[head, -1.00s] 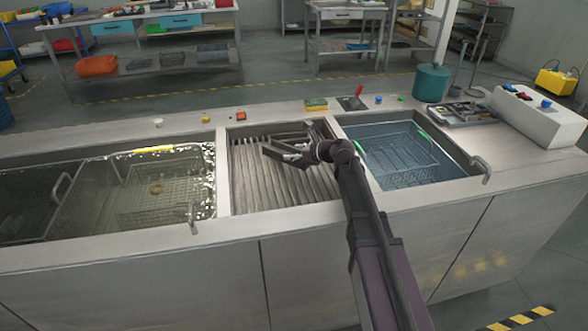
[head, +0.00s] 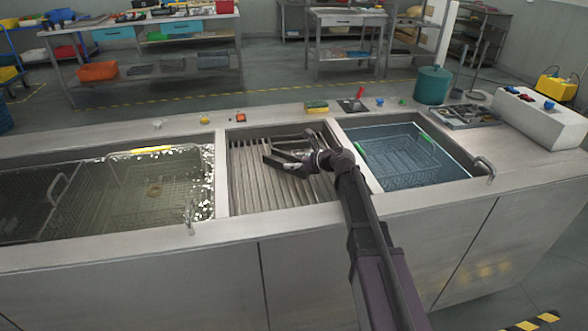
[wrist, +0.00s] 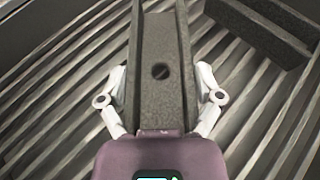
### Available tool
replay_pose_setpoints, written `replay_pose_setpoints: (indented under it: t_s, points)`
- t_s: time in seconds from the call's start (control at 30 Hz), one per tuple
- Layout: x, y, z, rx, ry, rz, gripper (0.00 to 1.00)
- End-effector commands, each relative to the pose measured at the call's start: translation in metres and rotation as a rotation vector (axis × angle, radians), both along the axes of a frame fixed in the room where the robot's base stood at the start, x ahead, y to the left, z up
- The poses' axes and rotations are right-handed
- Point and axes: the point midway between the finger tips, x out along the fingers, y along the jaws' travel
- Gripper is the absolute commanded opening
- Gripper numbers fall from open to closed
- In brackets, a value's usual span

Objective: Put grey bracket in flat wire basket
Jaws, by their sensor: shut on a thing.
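A grey channel-shaped bracket (wrist: 160,95) with a round hole lies between the fingers of my gripper (wrist: 160,98) in the wrist view. The fingers press on its two long sides, and its far end runs out of the picture. A wire basket (head: 402,172) stands in the blue tank on the right, and another (head: 150,190) in the foamy tank on the left. I cannot tell which is the flat one.
A second dark grey angled piece (wrist: 262,28) lies on the ribs near the held bracket. Metal rims (head: 222,175) divide the bays. A sponge (head: 317,107), a teal pot (head: 433,86) and a white control box (head: 540,120) stand along the back and right.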

Motion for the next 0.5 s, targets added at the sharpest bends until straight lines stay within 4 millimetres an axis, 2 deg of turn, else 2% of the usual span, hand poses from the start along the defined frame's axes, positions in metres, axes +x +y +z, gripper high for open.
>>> replay_pose_setpoints:
  t_s: [0.03, 0.13, 0.5]
  points:
    - [0.0001, -0.0001, -0.0074, 0.001, 0.0, 0.0, 0.23]
    - [0.0001, -0.0001, -0.0117, 0.001, 0.0, 0.0, 0.23]
    - [0.0002, -0.0003, -0.0123, 0.001, 0.0, -0.001, 0.23]
